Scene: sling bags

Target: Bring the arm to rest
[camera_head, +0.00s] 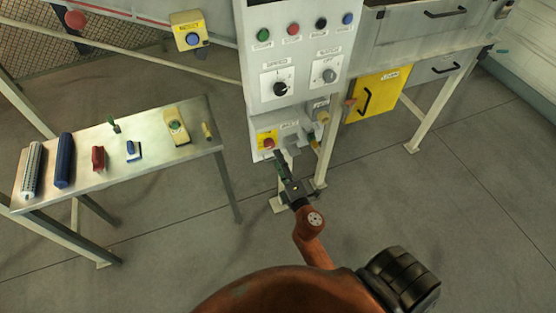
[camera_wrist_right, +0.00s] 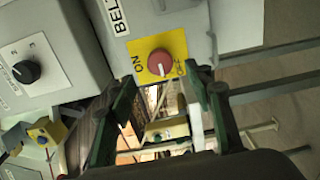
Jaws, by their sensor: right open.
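My right arm (camera_head: 312,250) reaches up from the bottom of the head view toward the control cabinet. My right gripper (camera_head: 281,168) is at its far end, close to the low front of the cabinet. In the right wrist view my right gripper (camera_wrist_right: 165,88) has its two dark green fingers spread apart, with nothing held between them. A red knob (camera_wrist_right: 160,62) on a yellow ON/OFF plate sits just beyond the fingertips; whether they touch it I cannot tell. The same red knob (camera_head: 268,143) shows in the head view. My left gripper is not in view.
The grey cabinet (camera_head: 258,100) carries several buttons and two dials. A yellow door (camera_head: 385,92) with a black handle is to its right. A metal table (camera_head: 90,182) with several small items stands at left. Bare floor (camera_head: 470,220) lies at right.

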